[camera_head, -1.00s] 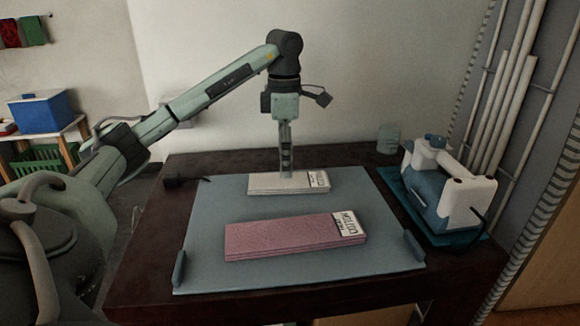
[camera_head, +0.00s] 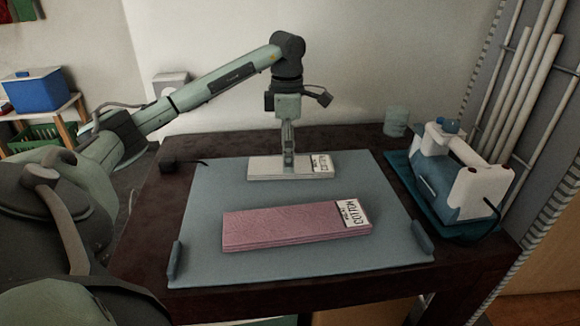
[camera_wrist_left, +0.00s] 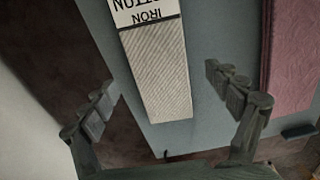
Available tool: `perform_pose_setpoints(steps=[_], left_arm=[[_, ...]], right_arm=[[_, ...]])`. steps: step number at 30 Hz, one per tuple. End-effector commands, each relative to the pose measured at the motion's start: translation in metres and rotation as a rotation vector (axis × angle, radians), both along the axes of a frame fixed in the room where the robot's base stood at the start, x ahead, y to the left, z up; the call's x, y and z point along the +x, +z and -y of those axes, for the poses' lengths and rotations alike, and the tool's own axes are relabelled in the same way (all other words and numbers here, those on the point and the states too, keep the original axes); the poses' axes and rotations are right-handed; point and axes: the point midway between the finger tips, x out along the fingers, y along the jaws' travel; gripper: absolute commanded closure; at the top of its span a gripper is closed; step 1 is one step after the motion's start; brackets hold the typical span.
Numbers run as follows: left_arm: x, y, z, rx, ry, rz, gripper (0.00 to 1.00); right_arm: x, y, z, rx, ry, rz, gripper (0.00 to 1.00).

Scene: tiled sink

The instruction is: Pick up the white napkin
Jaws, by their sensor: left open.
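The white napkin (camera_head: 262,169) is a flat folded strip with a printed label on its right end. It lies on the far part of the blue-grey mat. My left gripper (camera_head: 288,161) points down over its middle in the head view, hiding a small part of it. In the left wrist view the napkin (camera_wrist_left: 157,78) runs between the two spread fingers, with clear gaps on both sides. The left gripper (camera_wrist_left: 158,82) is open and empty. Whether the fingertips touch the mat cannot be told. My right gripper is not in view.
A pink folded napkin (camera_head: 290,226) with a label lies nearer on the mat (camera_head: 205,205). A blue and white iron (camera_head: 460,180) stands on a teal pad at the right. A glass (camera_head: 396,122) stands at the back right. A small black object (camera_head: 168,166) lies at the left.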

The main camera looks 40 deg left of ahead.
Motion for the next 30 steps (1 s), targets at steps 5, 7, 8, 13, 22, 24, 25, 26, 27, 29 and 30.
perform_pose_setpoints(steps=[5,7,8,13,22,24,25,26,27,29,30], left_arm=[[0.000,-0.019,0.000,-0.001,0.000,0.001,0.11],[0.000,-0.020,0.000,-0.001,0.000,0.001,0.11],[0.000,-0.021,0.000,-0.001,0.000,0.001,0.11],[0.000,-0.020,0.000,0.000,0.000,0.001,0.14],[0.000,-0.020,0.000,-0.001,0.000,0.001,0.51],[0.000,-0.020,0.000,-0.001,0.000,0.001,0.60],[0.000,-0.020,0.000,-0.001,0.000,0.001,0.63],[0.000,-0.020,0.000,0.000,0.000,0.001,0.65],[0.000,-0.020,0.000,0.000,0.000,0.001,0.65],[0.000,-0.020,0.000,0.000,0.000,0.001,0.65],[0.000,-0.020,0.000,0.000,0.000,0.001,0.65]], right_arm=[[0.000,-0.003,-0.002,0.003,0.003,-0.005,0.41],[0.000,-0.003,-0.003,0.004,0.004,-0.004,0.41],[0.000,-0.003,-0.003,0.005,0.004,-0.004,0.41],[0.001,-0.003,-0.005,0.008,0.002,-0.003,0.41],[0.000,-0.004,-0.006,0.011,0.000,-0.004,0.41],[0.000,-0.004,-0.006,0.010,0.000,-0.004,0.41],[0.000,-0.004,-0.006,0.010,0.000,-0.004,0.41],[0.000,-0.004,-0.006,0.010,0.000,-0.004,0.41],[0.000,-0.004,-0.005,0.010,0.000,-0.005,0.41],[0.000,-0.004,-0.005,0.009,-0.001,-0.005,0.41],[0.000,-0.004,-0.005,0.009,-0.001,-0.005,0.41]])
